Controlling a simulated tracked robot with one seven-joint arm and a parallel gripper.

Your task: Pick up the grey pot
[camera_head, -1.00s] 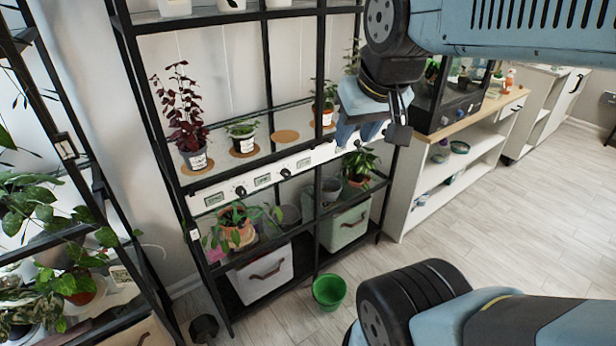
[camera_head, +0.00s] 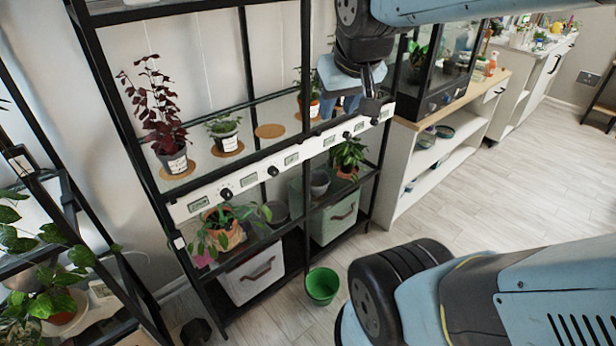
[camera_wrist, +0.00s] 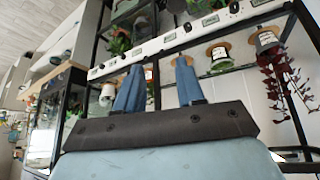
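Several grey pots show in the head view. One with a dark red plant (camera_head: 173,160) stands on a cork mat on the upper glass shelf, and it shows upper right in the wrist view (camera_wrist: 266,42). A small greyish pot with a low green plant (camera_head: 226,141) stands beside it. Two more grey pots, one at left (camera_head: 277,212) and one at right (camera_head: 319,183), sit on the shelf below and look empty. I cannot tell which is meant. My gripper (camera_head: 338,105) is in front of the upper shelf's right end. Its blue fingers are apart and empty in the wrist view (camera_wrist: 158,88).
Black shelf posts and a white control rail (camera_head: 240,180) edge the shelf. An empty cork mat (camera_head: 270,131) lies on it. A glass cabinet (camera_head: 440,60) stands right of my gripper. A green bucket (camera_head: 321,286) is on the floor.

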